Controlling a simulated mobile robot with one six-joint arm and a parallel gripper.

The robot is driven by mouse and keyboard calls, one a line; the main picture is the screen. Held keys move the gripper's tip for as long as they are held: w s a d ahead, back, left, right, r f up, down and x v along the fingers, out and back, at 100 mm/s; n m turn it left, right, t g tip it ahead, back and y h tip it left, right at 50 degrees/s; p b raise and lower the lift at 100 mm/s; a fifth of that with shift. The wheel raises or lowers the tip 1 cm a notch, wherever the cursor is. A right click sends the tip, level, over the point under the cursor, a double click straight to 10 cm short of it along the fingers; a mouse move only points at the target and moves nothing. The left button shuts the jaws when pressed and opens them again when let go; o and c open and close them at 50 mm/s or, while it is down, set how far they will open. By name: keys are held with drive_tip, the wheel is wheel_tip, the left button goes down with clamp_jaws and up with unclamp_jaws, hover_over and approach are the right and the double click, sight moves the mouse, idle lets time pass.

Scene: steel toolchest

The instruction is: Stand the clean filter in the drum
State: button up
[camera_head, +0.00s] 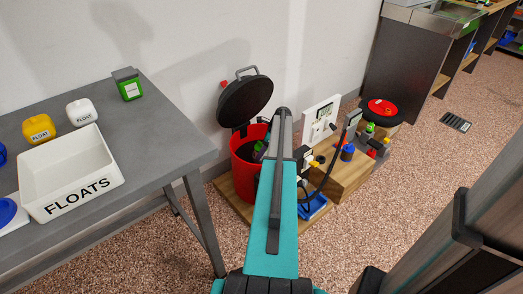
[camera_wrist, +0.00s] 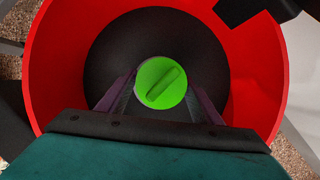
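The red drum (camera_head: 243,172) stands on a wooden board with its black lid (camera_head: 245,100) tipped open. In the wrist view its red wall (camera_wrist: 50,60) rings a dark inside. The filter shows there as a round green top (camera_wrist: 161,82) with a raised bar across it; its body below is hidden. My gripper (camera_wrist: 161,84) is over the drum's opening, its two fingers at either side of the green top and seeming to press on it. In the head view my arm hides part of the drum, and a bit of green (camera_head: 259,147) shows at its mouth.
Right of the drum are a white panel (camera_head: 320,119), a wooden block (camera_head: 345,178) with bottles and a gauge, and a blue tray (camera_head: 313,206). The grey table (camera_head: 150,150) at left carries a white FLOATS bin (camera_head: 75,190). A dark cabinet is at lower right.

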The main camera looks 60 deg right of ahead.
drive_tip(key=shift+r, duration=0.1)
drive_tip(key=shift+d+r, duration=0.1)
drive_tip(key=shift+r, duration=0.05)
drive_tip(key=p+v, duration=0.3)
drive_tip(key=v, duration=0.9)
drive_tip(key=shift+r, duration=0.2)
idle(0.5)
